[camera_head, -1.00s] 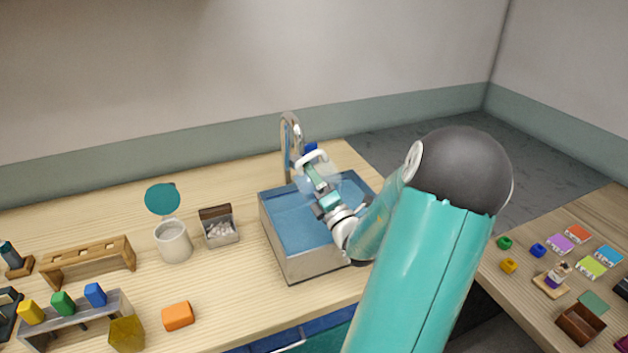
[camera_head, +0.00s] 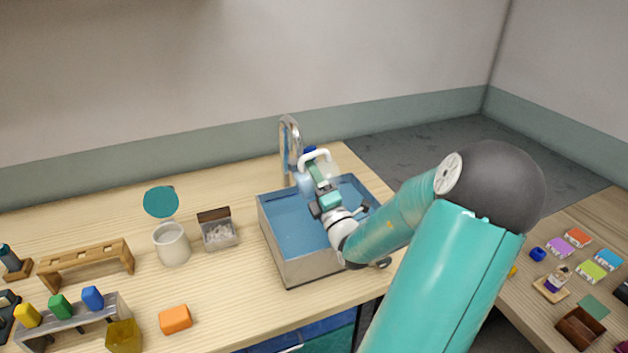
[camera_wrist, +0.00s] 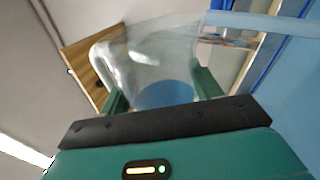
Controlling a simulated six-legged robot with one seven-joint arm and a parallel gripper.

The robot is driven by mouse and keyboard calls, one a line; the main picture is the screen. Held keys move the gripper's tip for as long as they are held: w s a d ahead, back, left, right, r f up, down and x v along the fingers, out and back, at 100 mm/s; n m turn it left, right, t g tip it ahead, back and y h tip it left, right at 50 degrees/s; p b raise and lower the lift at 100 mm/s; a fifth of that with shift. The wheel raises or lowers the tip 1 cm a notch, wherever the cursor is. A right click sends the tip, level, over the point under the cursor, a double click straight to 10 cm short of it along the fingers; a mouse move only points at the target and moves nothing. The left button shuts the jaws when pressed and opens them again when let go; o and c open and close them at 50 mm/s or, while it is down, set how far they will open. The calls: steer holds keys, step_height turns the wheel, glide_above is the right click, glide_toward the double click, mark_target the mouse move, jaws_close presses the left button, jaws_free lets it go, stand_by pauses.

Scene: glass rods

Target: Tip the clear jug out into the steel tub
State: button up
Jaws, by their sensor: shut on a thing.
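The clear jug (camera_head: 306,182) is a see-through vessel with a pale handle, held over the back part of the steel tub (camera_head: 300,270). The tub has metal walls and a blue inside. My gripper (camera_head: 322,184) is shut on the jug, its green fingers on either side of it. In the wrist view the jug (camera_wrist: 150,55) lies between the fingers, with its handle at the left. A blue round patch shows through the jug; I cannot tell whether it is liquid inside or the tub behind. The jug's exact tilt is hard to read.
A tap (camera_head: 289,140) stands right behind the tub, close to the jug. Left of the tub are a small open box (camera_head: 218,232) and a pale canister (camera_head: 172,245) with a raised teal lid. An orange block (camera_head: 175,319) lies near the front.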

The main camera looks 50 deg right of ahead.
steer(key=shift+d+r+m, duration=0.1)
steer(key=shift+r+m, duration=0.05)
steer(key=shift+m, duration=0.25)
steer(key=shift+r+h, duration=0.1)
steer(key=shift+h, duration=0.3)
steer(key=shift+s+d+r+m+g+h, duration=0.2)
steer(key=shift+m+g+h, duration=0.15)
steer(key=shift+m, duration=0.45)
steer(key=shift+w+a+r+m, duration=0.1)
steer(key=shift+r+m, duration=0.05)
steer(key=shift+m, duration=0.25)
steer(key=shift+s+d+r+m+h, duration=0.2)
steer(key=shift+d+m+h, duration=0.15)
steer(key=shift+m, duration=0.15)
steer(key=shift+g, duration=0.25)
steer(key=shift+a, duration=0.1)
